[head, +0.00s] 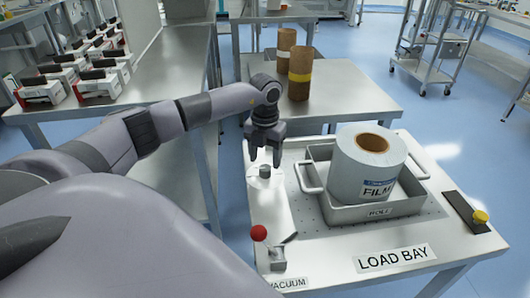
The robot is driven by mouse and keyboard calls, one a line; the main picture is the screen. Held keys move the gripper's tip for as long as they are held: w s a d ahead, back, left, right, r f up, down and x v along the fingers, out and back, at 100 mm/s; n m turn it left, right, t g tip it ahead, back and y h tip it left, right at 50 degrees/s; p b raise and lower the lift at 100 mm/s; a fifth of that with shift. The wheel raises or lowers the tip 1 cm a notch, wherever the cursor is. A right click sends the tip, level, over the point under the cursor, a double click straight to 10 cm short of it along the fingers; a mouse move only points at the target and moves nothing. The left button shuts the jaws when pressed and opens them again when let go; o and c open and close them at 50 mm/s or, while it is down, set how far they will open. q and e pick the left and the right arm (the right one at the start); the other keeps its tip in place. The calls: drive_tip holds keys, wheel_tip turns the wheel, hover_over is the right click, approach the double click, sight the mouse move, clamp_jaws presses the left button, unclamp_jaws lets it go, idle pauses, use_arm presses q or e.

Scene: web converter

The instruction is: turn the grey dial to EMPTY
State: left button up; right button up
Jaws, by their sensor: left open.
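A small grey dial (264,172) stands on a pale plate at the left side of the white load bay table (330,264). No EMPTY mark is readable around it. My left gripper (265,159) points down just above the dial, its fingers open and apart. I cannot tell whether the fingertips touch the dial. The gripper hides part of the area behind it. My right gripper does not show.
A grey tray (372,213) with handles holds a big FILM roll (356,170) just right of the dial. A red-knobbed lever (259,233) stands in front, by a VACUUM label. A yellow knob (481,216) is far right. Brown rolls (299,73) stand behind.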

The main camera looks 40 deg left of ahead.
sight(265, 168)
use_arm(q)
drive_tip(key=shift+r, duration=1.9)
drive_tip(key=shift+s, duration=0.1)
